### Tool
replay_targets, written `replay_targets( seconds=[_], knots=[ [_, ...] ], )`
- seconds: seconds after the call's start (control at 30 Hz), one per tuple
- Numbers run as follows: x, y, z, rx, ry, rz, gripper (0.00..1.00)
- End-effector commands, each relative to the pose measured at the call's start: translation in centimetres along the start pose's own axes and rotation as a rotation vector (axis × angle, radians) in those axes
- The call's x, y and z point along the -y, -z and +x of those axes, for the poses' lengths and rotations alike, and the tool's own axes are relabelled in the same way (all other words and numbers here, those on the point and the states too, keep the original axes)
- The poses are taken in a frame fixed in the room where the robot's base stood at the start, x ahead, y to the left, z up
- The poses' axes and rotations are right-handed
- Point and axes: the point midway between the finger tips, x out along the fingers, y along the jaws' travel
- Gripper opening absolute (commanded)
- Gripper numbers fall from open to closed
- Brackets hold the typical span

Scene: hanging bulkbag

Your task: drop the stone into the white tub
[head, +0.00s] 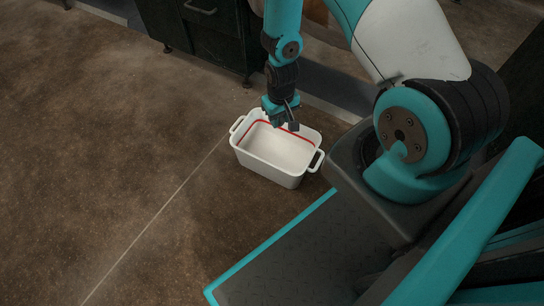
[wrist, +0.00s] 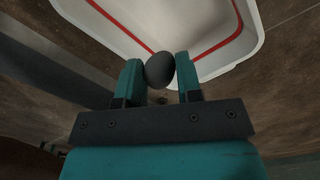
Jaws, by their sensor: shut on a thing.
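The stone (wrist: 159,70) is dark grey and rounded, and sits between the two fingers of my gripper (wrist: 160,76) in the wrist view. My gripper is shut on it. In the head view my gripper (head: 284,117) hangs over the back part of the white tub (head: 268,170), and the stone is hard to make out there. The tub stands on the floor, is empty as far as I can see, and has a red line inside and a handle at each end. In the wrist view the tub (wrist: 215,62) shows beyond the fingertips.
Dark cabinets (head: 205,35) stand behind the tub along the back. The brown floor (head: 110,150) to the left is open, with a thin pale line across it. My own base and arm fill the right side of the head view.

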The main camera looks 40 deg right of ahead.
Motion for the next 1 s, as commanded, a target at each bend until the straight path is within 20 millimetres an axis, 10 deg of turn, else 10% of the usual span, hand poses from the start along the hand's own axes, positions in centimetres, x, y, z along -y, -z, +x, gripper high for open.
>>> replay_targets(
  seconds=[0.63,1.0],
  knots=[
    [-0.5,-0.4,6.9,-0.001,0.0,0.011,0.1],
    [-0.4,-0.4,7.2,-0.001,0.0,0.011,0.1]
  ],
)
